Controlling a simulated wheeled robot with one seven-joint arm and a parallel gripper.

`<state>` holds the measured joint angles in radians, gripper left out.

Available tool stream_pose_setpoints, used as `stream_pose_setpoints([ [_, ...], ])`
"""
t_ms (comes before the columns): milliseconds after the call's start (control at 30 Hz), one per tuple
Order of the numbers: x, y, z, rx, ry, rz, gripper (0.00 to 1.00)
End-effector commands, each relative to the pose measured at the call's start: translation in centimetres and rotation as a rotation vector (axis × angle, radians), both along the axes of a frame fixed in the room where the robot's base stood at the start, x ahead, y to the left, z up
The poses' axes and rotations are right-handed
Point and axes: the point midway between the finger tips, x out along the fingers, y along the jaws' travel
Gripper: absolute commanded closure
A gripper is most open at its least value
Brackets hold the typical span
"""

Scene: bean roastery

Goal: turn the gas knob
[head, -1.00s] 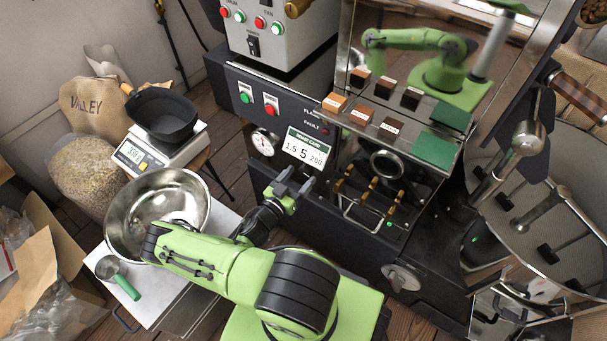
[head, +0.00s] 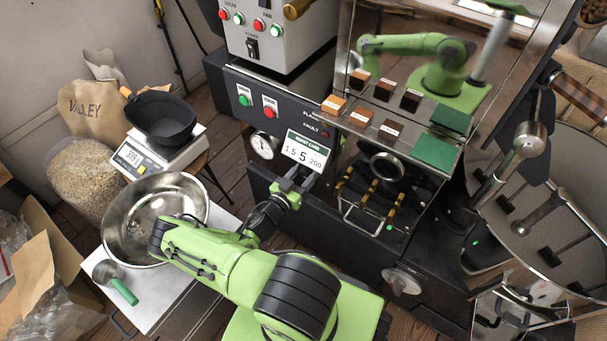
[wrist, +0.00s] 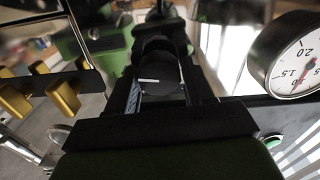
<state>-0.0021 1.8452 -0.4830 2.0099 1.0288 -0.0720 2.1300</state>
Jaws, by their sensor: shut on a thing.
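The gas knob (wrist: 162,72) is a round black knob with a short white mark that lies nearly level in the wrist view. It sits between the two dark fingers of my gripper (wrist: 159,88), which are shut on it. In the head view my gripper (head: 301,178) reaches the black front panel (head: 245,118) just below the white batch card (head: 306,151). There the knob is hidden by the fingers.
A round dial gauge (head: 262,146) is on the panel, left of my gripper; it also shows in the wrist view (wrist: 299,63). Brass-coloured levers (head: 373,188) stand close to the right. A steel bowl (head: 156,217) and a scale (head: 150,158) are at the left.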

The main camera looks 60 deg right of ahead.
Motion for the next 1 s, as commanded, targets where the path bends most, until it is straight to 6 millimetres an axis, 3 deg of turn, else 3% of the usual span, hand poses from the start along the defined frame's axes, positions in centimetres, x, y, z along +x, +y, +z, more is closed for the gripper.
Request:
stream_pose_setpoints([
  [267,0.07,0.01,0.03,0.017,0.107,0.002,0.79],
  [1000,0.28,0.0,-0.2,0.112,0.699,0.002,0.79],
])
